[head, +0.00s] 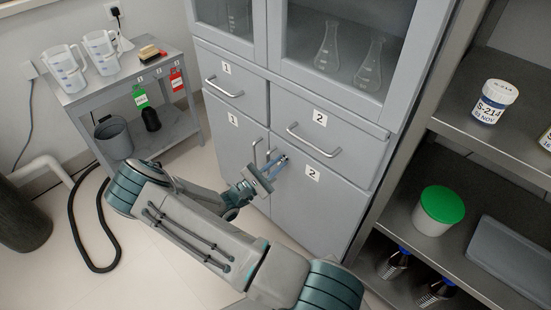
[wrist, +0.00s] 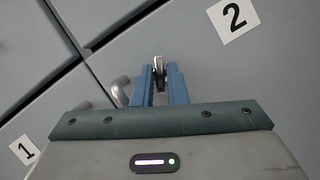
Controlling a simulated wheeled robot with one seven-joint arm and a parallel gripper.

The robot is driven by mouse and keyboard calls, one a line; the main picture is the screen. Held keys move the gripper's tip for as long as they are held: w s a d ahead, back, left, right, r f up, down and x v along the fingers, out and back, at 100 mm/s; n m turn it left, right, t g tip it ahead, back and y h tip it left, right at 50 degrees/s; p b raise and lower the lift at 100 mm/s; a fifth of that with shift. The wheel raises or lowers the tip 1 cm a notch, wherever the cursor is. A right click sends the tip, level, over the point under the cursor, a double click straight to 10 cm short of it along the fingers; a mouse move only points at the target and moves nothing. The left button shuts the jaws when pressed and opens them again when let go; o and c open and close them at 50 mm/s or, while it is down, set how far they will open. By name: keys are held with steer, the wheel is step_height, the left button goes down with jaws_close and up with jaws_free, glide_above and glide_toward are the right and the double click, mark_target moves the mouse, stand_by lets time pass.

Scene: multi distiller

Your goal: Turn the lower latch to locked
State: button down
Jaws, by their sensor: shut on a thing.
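My gripper (head: 279,164) is at the lower cupboard door marked 2 (head: 318,205), near its upper left corner. In the wrist view its two blue fingers (wrist: 159,86) are shut on a small metal piece, the latch (wrist: 158,66), which stands out from the door face. The fingers hide most of the latch, and I cannot read its locked or unlocked position. A curved metal door handle (wrist: 120,90) is just left of the fingers, apart from them. The door looks closed against its frame.
Drawers with bar handles (head: 314,142) sit above the doors. The lower door marked 1 (head: 234,152) is to the left. A side table (head: 113,87) with jugs stands at left. Open metal shelves (head: 448,125) with a green-lidded tub (head: 439,206) stand at right.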

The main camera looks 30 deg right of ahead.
steer(key=n+t+p, duration=0.1)
steer(key=n, duration=0.1)
steer(key=n+t+p, duration=0.1)
steer(key=n, duration=0.2)
steer(key=n+t+p, duration=0.1)
steer(key=n+t, duration=0.1)
steer(key=shift+s+d+r+p, duration=0.15)
steer(key=shift+d+r+p, duration=0.05)
steer(key=shift+d+p, duration=0.1)
steer(key=shift+n+y, duration=0.3)
steer(key=shift+n, duration=0.3)
steer(key=c, duration=1.5)
jaws_free()
steer(key=shift+f, duration=0.1)
steer(key=shift+a, duration=0.1)
steer(key=shift+a+f, duration=0.25)
steer(key=shift+a, duration=0.2)
steer(key=v, duration=1.3)
steer(key=shift+s+d, duration=0.15)
